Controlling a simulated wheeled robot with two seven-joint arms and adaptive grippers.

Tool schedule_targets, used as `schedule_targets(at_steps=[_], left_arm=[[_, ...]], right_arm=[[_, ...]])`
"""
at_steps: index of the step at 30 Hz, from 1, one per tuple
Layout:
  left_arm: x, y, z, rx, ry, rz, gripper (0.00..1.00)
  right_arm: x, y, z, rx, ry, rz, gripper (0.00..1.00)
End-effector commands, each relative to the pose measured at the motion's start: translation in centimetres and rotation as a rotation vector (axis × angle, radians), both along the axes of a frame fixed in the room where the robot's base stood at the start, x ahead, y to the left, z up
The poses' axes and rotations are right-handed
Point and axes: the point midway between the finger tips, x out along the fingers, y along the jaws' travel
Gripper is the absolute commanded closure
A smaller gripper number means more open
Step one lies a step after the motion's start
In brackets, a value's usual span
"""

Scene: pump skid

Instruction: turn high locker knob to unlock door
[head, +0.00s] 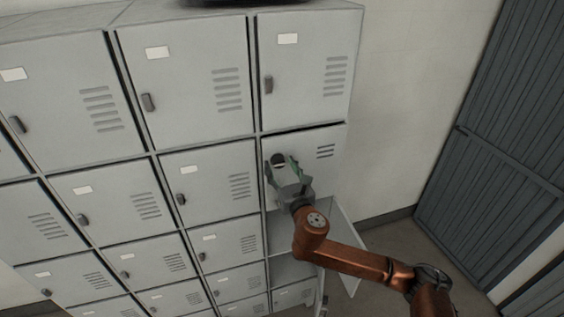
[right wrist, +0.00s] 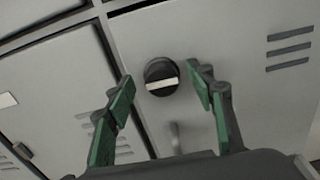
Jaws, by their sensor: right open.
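The locker knob (right wrist: 161,77) is a round black disc with a pale bar across it. It sits on a grey locker door (right wrist: 215,35), and the bar looks close to level in the right wrist view. In the head view the knob (head: 278,159) shows just beyond my right gripper (head: 279,171), on the door in the right column, second row from the top. My right gripper (right wrist: 158,88) is open, with its green-padded fingers on either side of the knob, apart from it as far as I can see. A small grey handle (right wrist: 175,137) shows below the knob. My left gripper is not in view.
Grey lockers (head: 190,75) with small handles fill the left and middle. Below the knob's door, a locker door (head: 343,240) stands open beside my right arm. A dark slatted panel (head: 490,150) stands at the right, with bare wall between.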

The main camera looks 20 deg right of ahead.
Motion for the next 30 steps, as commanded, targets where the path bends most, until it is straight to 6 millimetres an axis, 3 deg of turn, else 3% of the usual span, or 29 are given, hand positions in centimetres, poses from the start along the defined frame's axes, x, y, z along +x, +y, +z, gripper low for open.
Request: schedule_targets(at_steps=[12,29,30], left_arm=[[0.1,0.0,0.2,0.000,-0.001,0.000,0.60],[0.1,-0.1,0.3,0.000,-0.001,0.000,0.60],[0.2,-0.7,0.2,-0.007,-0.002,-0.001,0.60]], right_arm=[[0.9,-0.2,-0.1,0.000,0.000,-0.002,0.51],[0.8,-0.2,0.0,0.000,0.000,-0.003,0.90],[0.8,-1.1,-0.1,-0.002,0.001,-0.006,0.91]])
